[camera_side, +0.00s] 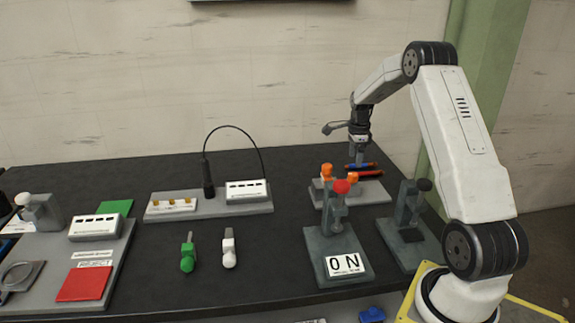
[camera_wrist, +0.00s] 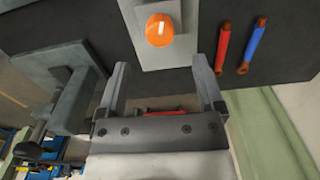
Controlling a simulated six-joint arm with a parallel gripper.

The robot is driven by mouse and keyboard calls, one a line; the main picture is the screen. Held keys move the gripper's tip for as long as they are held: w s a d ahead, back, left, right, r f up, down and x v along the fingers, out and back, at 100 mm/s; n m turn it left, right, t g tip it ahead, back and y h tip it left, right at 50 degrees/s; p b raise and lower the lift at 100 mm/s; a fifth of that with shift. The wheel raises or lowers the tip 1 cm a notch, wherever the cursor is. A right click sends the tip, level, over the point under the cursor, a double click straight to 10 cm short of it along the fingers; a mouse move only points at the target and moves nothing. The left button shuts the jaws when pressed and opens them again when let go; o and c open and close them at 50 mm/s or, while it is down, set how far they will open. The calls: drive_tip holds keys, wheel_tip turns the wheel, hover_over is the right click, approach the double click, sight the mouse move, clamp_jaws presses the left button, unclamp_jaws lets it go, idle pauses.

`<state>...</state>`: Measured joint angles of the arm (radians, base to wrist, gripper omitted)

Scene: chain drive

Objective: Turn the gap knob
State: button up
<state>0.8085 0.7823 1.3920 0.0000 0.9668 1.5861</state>
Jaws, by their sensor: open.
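An orange round knob (camera_wrist: 159,30) with a white line across its face sits on a light grey block in the wrist view. No label on it can be read, so I cannot tell if it is the gap knob. In the side view, an orange knob (camera_side: 326,170) and a second orange piece (camera_side: 352,176) show near the light grey base. My gripper (camera_wrist: 161,66) is open, with its two fingers apart and nothing between their tips. The knob lies beyond the fingertips, apart from them. In the side view, my gripper (camera_side: 358,157) points down above the back of that base.
A red rod (camera_wrist: 223,48) and a blue rod (camera_wrist: 253,45) lie right of the knob. Another dark stand (camera_side: 408,240) is at right. Green and white tools (camera_side: 188,257) lie left.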

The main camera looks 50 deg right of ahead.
sight(353, 174)
drive_tip(key=shift+f, duration=3.55)
clamp_jaws()
